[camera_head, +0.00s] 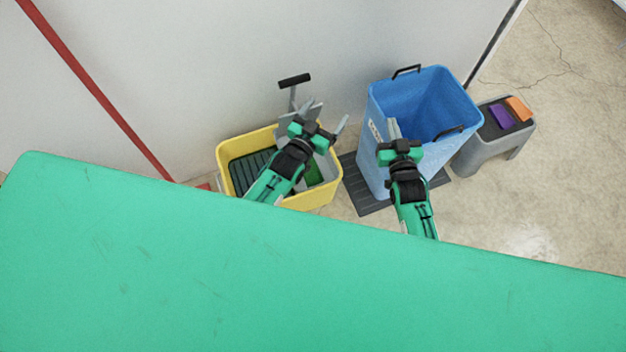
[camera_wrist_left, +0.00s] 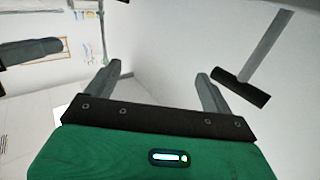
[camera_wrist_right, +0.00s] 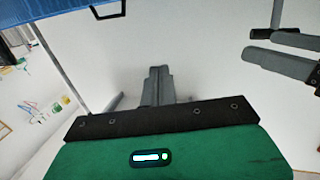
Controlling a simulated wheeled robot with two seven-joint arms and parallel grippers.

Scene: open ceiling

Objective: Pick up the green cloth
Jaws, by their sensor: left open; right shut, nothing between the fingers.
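A small dark green patch, likely the green cloth (camera_head: 315,172), shows inside the right part of the yellow bucket (camera_head: 325,195), partly hidden by my left arm. Its full shape cannot be made out. My left gripper (camera_head: 327,116) is open and empty above the bucket's back right side. Its spread fingers also show in the left wrist view (camera_wrist_left: 158,72), with no cloth between them. My right gripper (camera_head: 393,128) is shut and empty in front of the blue bin's opening. Its closed fingers show in the right wrist view (camera_wrist_right: 159,72).
A wringer handle (camera_head: 294,81) rises behind the bucket, close to my left gripper. The blue bin (camera_head: 377,165) stands to the right on a dark mat (camera_head: 360,190). A grey step stool (camera_head: 480,150) holds purple (camera_head: 502,117) and orange (camera_head: 519,108) pieces. A wall stands behind.

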